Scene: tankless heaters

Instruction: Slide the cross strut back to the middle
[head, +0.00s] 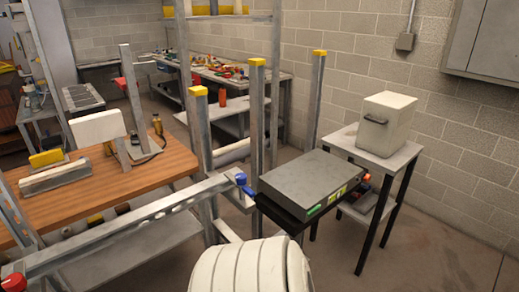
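A long grey metal strut (128,224), which looks like the cross strut, runs from the lower left up to the upright posts near the middle of the head view. Holes show along its side near the right end. A blue knob (241,180) sits at its right end and a red knob (14,282) near its left end at the picture's lower left corner. I cannot see anything holding the strut.
Yellow-capped metal posts (257,110) stand behind the strut's right end. A wooden-topped bench (150,172) lies behind the strut. A dark grey flat box (310,178) is right of the blue knob. A small table (345,140) carries a pale box (385,122). Floor is clear at right.

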